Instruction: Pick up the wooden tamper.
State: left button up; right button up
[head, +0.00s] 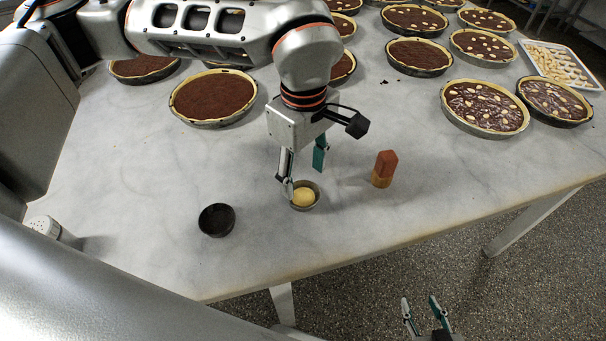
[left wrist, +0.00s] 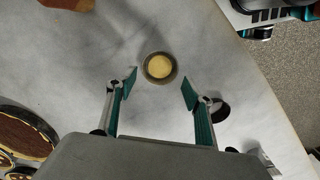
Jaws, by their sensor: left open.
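The wooden tamper (head: 384,169), a reddish-brown block with a lighter lower part, stands upright on the marble table near its front edge. A brown piece of it shows at the top left edge of the left wrist view (left wrist: 70,4). My left gripper (head: 303,174) is open and empty, to the left of the tamper and apart from it, above a small tin with yellow dough (head: 304,197). In the left wrist view the tin (left wrist: 160,68) lies just beyond the spread fingers (left wrist: 159,87). My right gripper (head: 423,308) is open and empty, beyond the table's front edge.
A dark empty tin (head: 216,220) sits left of the dough tin. Several chocolate tarts (head: 485,107) fill the back and right of the marble table (head: 330,235). A white tray (head: 560,65) is at the far right. Bare marble surrounds the tamper.

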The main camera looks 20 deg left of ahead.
aim_at(381, 175)
jog(key=k+l, duration=0.2)
jog(key=k, duration=0.3)
jog(key=k+l, duration=0.2)
jog(key=k, duration=0.25)
